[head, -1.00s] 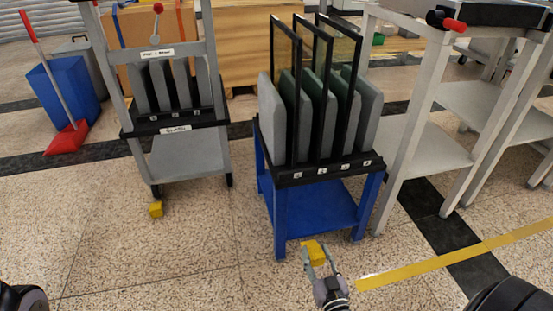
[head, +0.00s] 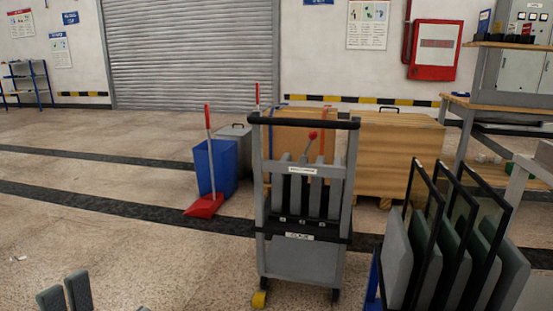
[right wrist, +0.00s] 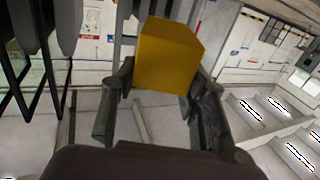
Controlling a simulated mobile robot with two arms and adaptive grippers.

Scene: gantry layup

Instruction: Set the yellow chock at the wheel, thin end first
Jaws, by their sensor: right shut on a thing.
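A grey push cart (head: 303,262) stands in the middle of the head view, with a lever and grey slabs in its rack. A yellow chock (head: 259,299) is on the floor at its left front wheel, which is mostly hidden. Its right front wheel (head: 336,295) shows dark and has no chock beside it. My right gripper (right wrist: 160,100) is shut on another yellow chock (right wrist: 166,56), seen in the right wrist view; I cannot tell which end is thin. My left gripper (head: 65,292) is at the lower left of the head view, fingertips apart and empty.
A blue cart with dark-framed panes (head: 440,235) stands close on the right. A red dustpan (head: 205,205), a blue bin (head: 216,168) and wooden crates (head: 395,155) are behind the grey cart. The floor to the left is open.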

